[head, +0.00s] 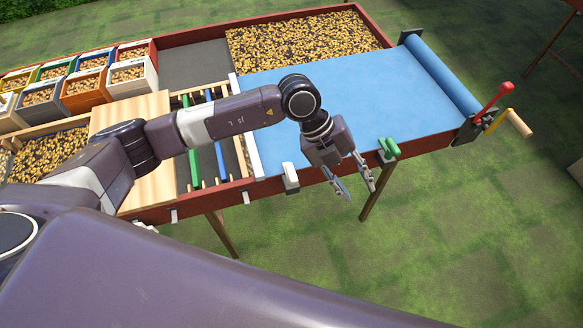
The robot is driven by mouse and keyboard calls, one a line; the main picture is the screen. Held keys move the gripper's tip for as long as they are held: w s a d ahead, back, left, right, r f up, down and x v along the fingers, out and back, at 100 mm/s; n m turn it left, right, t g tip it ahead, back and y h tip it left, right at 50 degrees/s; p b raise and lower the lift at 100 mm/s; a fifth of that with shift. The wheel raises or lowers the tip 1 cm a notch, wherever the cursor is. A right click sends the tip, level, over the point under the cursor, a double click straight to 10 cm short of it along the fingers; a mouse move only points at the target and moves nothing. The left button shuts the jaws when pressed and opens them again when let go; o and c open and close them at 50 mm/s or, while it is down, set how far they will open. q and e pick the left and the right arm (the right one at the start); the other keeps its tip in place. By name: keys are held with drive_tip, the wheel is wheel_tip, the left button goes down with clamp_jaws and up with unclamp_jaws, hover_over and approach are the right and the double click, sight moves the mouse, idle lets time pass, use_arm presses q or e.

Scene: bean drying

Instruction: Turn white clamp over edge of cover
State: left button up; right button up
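The white clamp (290,178) sits on the front rim of the red drying table, near the front left corner of the blue cover. Whether it grips the cover's edge I cannot tell at this size. The blue cover (390,95) lies flat over the right part of the table and runs to a roll at the right end. My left gripper (356,190) points down just in front of the table rim, to the right of the white clamp and apart from it. Its fingers are spread and nothing is between them. My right gripper is not in view.
A green clamp (389,148) sits on the front rim, right of my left gripper. A crank with a red lever (493,101) stands at the right corner. Bins of beans (84,92) stand at the left. Grass in front of the rim is free.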

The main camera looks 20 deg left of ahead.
sight(291, 171)
use_arm(q)
drive_tip(key=w+a+y, duration=0.2)
drive_tip(key=a, duration=0.3)
drive_tip(key=w+a+f+n+y, duration=0.1)
drive_tip(key=w+a+y, duration=0.1)
drive_tip(key=a, duration=0.4)
drive_tip(key=w+a+f+n+t+y, duration=0.1)
drive_tip(key=a+y, duration=0.1)
drive_tip(key=a, duration=0.3)
drive_tip(key=shift+w+a+f+y, duration=0.1)
drive_tip(key=shift+w+a+y, duration=0.25)
drive_tip(key=shift+w+y, duration=0.05)
drive_tip(key=shift+a+f, duration=0.15)
drive_tip(key=shift+a, duration=0.1)
wheel_tip(291, 171, down, 6)
drive_tip(key=p, duration=0.2)
drive_tip(key=shift+d+p, duration=0.1)
drive_tip(key=shift+p, duration=0.25)
drive_tip(key=shift+f, duration=0.65)
clamp_jaws()
